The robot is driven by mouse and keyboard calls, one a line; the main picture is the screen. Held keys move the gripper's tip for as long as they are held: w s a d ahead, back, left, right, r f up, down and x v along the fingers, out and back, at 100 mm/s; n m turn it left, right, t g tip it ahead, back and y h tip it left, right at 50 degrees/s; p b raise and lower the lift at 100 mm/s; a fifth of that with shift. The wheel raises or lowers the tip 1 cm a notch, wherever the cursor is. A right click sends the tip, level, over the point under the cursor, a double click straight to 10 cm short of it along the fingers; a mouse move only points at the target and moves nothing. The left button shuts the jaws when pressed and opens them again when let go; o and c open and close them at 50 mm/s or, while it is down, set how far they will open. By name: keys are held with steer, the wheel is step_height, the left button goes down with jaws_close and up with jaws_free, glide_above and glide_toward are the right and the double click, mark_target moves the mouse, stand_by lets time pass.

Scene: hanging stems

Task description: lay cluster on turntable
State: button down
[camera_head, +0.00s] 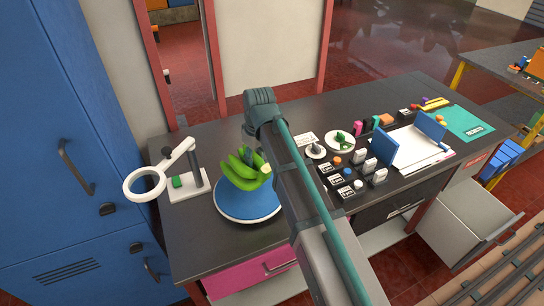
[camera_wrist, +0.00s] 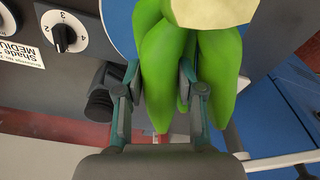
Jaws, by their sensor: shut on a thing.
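The cluster is a bunch of green, banana-like fruits (camera_head: 238,172) with a pale cut crown, and it is held over the turntable in the head view. It fills the top middle of the wrist view (camera_wrist: 213,75). The turntable is a blue disc with a white rim (camera_head: 250,212) at the left front of the dark table. Part of it shows behind the cluster in the wrist view (camera_wrist: 117,22). My gripper (camera_wrist: 162,105) is shut on the cluster, with one finger on each side. I cannot tell whether the cluster touches the disc.
A magnifier on a white stand (camera_head: 192,188) is close on the turntable's left. A white dial panel (camera_wrist: 70,30) shows in the wrist view. Labelled blocks, a white plate (camera_head: 340,141) and a blue holder (camera_head: 383,150) lie right of my arm. A blue cabinet (camera_head: 60,150) stands left.

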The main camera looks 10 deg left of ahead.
steer(key=shift+s+a, duration=0.1)
steer(key=shift+a, duration=0.15)
steer(key=shift+f+b, duration=0.8)
steer(key=shift+f, duration=1.2)
steer(key=shift+f, duration=0.45)
steer(key=c, duration=0.6)
jaws_free()
steer(key=shift+d, duration=0.1)
steer(key=shift+c, duration=0.2)
